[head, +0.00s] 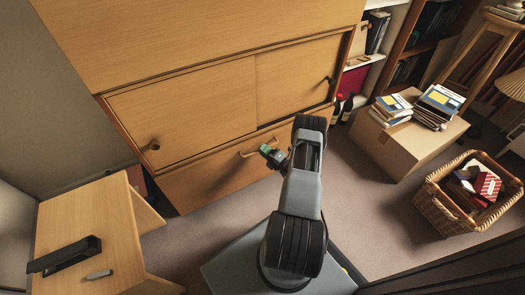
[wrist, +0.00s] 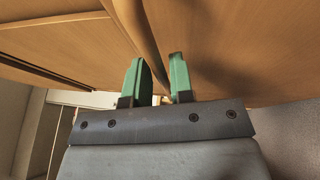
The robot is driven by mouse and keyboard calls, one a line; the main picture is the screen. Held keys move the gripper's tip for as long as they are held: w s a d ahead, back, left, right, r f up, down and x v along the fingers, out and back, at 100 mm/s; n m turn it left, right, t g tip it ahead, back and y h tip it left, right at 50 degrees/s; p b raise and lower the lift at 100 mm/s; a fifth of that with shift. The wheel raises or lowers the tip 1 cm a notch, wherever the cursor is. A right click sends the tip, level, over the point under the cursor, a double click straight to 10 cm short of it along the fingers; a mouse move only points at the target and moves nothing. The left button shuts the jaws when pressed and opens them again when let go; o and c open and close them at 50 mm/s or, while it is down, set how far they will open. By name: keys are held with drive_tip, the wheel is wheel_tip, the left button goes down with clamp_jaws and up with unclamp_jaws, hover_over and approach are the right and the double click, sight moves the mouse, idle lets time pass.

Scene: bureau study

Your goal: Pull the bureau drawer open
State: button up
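The wooden bureau (head: 200,45) fills the upper left of the head view. Its drawer (head: 205,183) is the low front below two sliding panels and looks closed. A wooden bar handle (head: 247,154) is on the drawer front, its right part close to my gripper (head: 268,152). In the wrist view my gripper (wrist: 160,78) has two green fingers standing apart. The handle (wrist: 150,45) runs down from the top towards the gap between them. A gap shows between the fingers, and I cannot tell whether either touches the handle.
A cardboard box (head: 420,140) bearing books (head: 438,104) and a wicker basket (head: 440,212) are at the right. Bare floor (head: 360,215) lies between my base and the basket.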

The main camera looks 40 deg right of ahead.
drive_tip(key=shift+w+a+r, duration=0.15)
drive_tip(key=shift+w, duration=0.45)
clamp_jaws()
